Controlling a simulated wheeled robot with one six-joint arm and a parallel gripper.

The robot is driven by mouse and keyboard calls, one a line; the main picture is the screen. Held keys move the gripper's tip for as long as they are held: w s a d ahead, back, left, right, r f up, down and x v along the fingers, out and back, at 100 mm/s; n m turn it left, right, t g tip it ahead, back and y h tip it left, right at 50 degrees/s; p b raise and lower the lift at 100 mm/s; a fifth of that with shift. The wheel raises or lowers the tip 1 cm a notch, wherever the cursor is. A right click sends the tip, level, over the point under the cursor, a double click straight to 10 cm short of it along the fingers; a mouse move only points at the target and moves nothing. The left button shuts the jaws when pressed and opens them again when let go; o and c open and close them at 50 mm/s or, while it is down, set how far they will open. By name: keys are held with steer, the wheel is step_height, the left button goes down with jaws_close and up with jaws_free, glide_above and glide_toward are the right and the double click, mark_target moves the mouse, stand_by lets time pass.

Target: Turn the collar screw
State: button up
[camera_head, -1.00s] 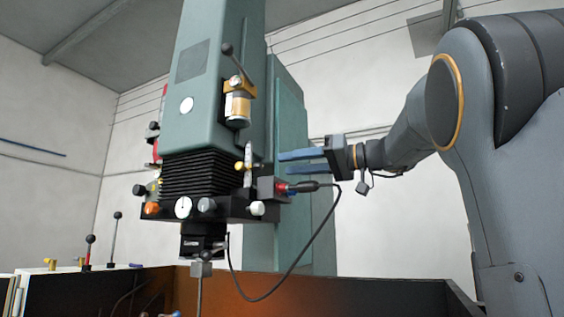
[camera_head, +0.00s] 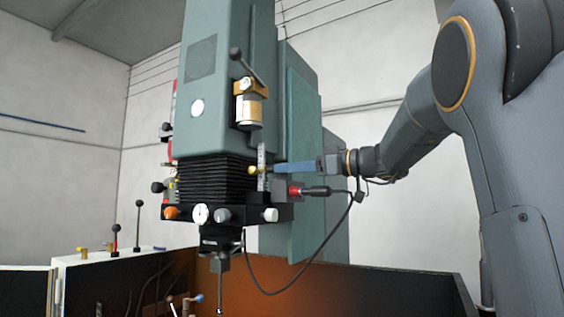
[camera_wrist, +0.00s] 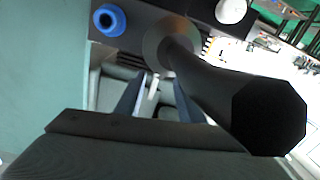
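A small brass-yellow screw (camera_head: 253,171), which looks like the collar screw, sticks out beside a vertical metal scale on the side of the machine head. My gripper (camera_head: 274,168) reaches in from the right, with its blue fingers level and their tips close to the scale and screw. In the head view the fingers overlap, and contact cannot be told. In the wrist view my gripper (camera_wrist: 155,103) has its two fingers apart, with a thin pale rod (camera_wrist: 153,88) seen between them. I cannot tell whether that rod is the screw.
Just below my fingers is a box with a red button (camera_head: 294,190) and a black plug (camera_head: 318,191), whose cable hangs in a loop. A dark cylinder (camera_wrist: 225,85) fills the wrist view's right side.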

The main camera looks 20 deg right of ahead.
mark_target(271, 169)
steer(key=shift+p+x, duration=0.5)
steer(key=shift+x, duration=0.9)
jaws_close()
steer(key=shift+f+m+b, duration=0.1)
steer(key=shift+m+b, duration=0.3)
steer(key=shift+b, duration=0.4)
steer(key=m+b, duration=0.2)
steer(key=b, duration=0.1)
steer(key=shift+f, duration=0.15)
steer(key=m+b, duration=0.4)
steer(key=m, duration=0.1)
steer(key=shift+r, duration=0.2)
steer(key=shift+b, duration=0.3)
